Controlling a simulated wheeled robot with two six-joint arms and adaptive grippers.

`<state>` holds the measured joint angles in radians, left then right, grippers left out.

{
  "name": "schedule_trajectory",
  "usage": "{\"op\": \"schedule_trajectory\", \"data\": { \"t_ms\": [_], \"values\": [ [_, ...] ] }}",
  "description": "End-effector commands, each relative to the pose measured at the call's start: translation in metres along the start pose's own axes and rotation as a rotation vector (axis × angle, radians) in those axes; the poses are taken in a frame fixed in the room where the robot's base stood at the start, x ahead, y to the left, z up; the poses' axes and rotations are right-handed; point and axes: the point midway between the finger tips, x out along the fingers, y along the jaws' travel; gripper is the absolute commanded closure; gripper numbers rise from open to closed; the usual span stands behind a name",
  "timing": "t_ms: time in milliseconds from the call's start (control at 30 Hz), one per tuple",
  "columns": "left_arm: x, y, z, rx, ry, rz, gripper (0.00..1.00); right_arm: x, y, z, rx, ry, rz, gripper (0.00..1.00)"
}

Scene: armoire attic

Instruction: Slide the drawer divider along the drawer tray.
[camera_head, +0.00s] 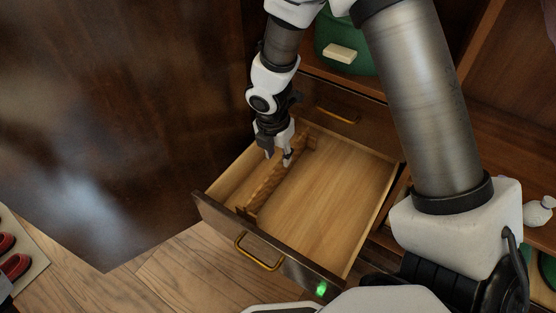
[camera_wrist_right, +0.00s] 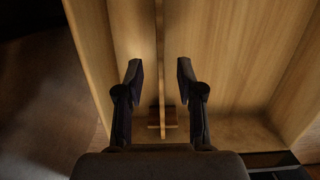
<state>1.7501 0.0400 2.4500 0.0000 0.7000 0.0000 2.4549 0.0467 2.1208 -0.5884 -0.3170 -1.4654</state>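The drawer divider (camera_head: 264,189) is a thin wooden strip with wider end feet, standing in the left part of the open drawer tray (camera_head: 335,195). It runs from the drawer front towards the back. In the right wrist view the divider (camera_wrist_right: 160,45) runs upright between the fingers, with its reddish-brown foot near the drawer wall. My right gripper (camera_head: 279,156) is above the divider, pointing down. Its fingers (camera_wrist_right: 159,75) are open, one on each side of the strip, with gaps on both sides. My left gripper does not show.
A closed drawer (camera_head: 340,107) and a green container (camera_head: 340,40) are behind. A dark panel (camera_head: 110,120) stands at left. Red shoes (camera_head: 14,265) lie on a mat. The tray's right side is empty.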

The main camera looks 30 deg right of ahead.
Motion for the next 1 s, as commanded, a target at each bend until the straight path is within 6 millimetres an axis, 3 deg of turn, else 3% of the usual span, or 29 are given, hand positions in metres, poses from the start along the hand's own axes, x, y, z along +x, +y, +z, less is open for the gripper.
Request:
{"op": "schedule_trajectory", "data": {
  "t_ms": [267, 700, 1000],
  "values": [
    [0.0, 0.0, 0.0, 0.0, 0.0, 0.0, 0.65, 0.002, 0.0, -0.001, 0.003, 0.003, -0.001, 0.62],
    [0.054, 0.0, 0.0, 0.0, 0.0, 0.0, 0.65, 0.07, 0.0, -0.002, 0.005, 0.004, 0.0, 0.62],
    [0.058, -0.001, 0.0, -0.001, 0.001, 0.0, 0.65, 0.077, 0.0, -0.001, 0.005, 0.003, 0.0, 0.62]
  ]
}}
